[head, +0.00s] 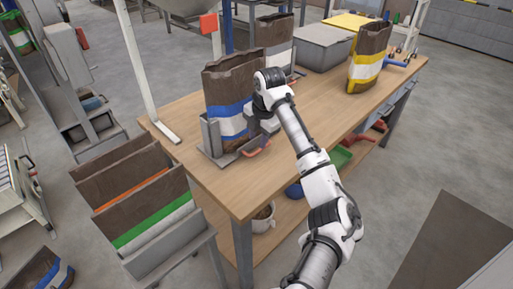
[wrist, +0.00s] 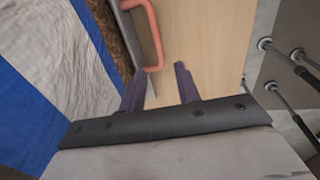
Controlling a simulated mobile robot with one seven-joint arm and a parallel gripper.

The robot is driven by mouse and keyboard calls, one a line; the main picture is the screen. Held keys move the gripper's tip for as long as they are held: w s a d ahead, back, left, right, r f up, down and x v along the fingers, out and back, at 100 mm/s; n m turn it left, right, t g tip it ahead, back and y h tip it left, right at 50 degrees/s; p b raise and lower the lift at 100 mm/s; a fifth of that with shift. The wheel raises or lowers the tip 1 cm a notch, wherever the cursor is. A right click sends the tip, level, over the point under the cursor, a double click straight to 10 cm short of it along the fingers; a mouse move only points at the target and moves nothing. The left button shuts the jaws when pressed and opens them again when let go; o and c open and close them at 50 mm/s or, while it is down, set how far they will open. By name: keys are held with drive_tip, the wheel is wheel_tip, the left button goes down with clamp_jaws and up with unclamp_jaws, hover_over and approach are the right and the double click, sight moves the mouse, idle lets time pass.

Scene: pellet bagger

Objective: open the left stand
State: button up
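The left stand (head: 211,138) is a grey metal holder near the left end of the wooden table. A brown bag with a blue and white band (head: 228,88) stands upright in it; the band also shows at the left of the wrist view (wrist: 75,60). The stand's orange handle (head: 258,149) sticks out at its lower right and shows at the top of the wrist view (wrist: 154,45). My gripper (wrist: 160,85) is close beside the bag, its two fingers apart and empty. The handle lies just beyond the fingertips. In the head view my wrist hides the fingertips.
A second bag in a stand (head: 273,42) and a grey bin (head: 323,46) are further back. A yellow-banded bag (head: 368,58) stands at the right with a blue handle (head: 395,63). A rack of bags (head: 150,205) is left of the table (head: 225,185). The tabletop right of my gripper is clear.

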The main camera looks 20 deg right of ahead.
wheel_tip(320, 180, up, 8)
drive_tip(key=s, duration=0.1)
drive_tip(key=shift+s+d+r+b, duration=0.2)
drive_tip(key=shift+d+b, duration=0.05)
drive_tip(key=shift+b, duration=0.15)
